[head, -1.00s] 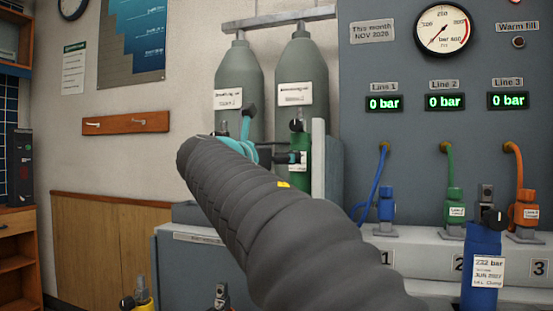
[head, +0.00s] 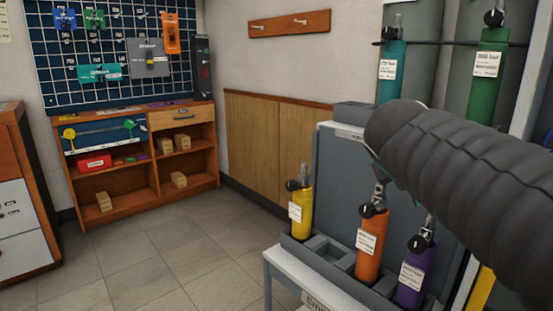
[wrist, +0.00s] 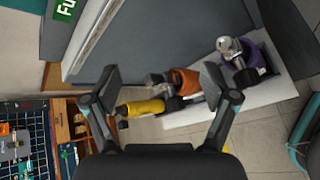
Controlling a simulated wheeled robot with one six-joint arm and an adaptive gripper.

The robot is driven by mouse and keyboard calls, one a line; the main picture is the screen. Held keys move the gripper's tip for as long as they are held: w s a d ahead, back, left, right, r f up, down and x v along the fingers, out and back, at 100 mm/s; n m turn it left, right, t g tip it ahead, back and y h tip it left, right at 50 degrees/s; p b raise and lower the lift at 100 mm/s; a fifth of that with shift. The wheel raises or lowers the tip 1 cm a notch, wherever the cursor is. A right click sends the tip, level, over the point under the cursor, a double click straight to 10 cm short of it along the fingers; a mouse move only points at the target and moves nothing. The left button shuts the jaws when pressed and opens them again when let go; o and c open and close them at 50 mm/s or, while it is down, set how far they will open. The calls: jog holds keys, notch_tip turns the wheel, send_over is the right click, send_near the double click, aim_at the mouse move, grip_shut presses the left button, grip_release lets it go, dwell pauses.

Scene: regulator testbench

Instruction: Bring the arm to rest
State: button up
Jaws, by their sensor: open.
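My arm (head: 450,170) crosses the right side of the head view, in a dark ribbed sleeve. My gripper shows in the wrist view (wrist: 162,88), with its two fingers spread apart and nothing between the tips. Behind the fingers in that view are a yellow cylinder (wrist: 142,107), an orange cylinder (wrist: 187,80) and a purple cylinder (wrist: 250,60). In the head view the gripper itself is hidden or too unclear to make out at the arm's end.
The yellow (head: 301,212), orange (head: 371,240) and purple (head: 413,275) cylinders stand upright in a grey rack (head: 334,258). Teal (head: 391,72) and green (head: 487,80) cylinders stand behind the arm. A wooden shelf unit (head: 135,190) is at the left. The tiled floor (head: 170,255) between is clear.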

jog(key=s+a+f+m+g+y+p, duration=0.2)
jog(key=s+a+f+m+y, duration=0.1)
jog(key=s+f+m, duration=0.5)
jog(key=s+a+f+m+g+y+p, duration=0.2)
jog(key=s+a+f+m+y+p, duration=0.1)
jog(key=s+f+m, duration=0.6)
jog(key=shift+s+a+m, duration=0.5)
jog(key=shift+a+m, duration=0.4)
jog(key=shift+m, duration=0.2)
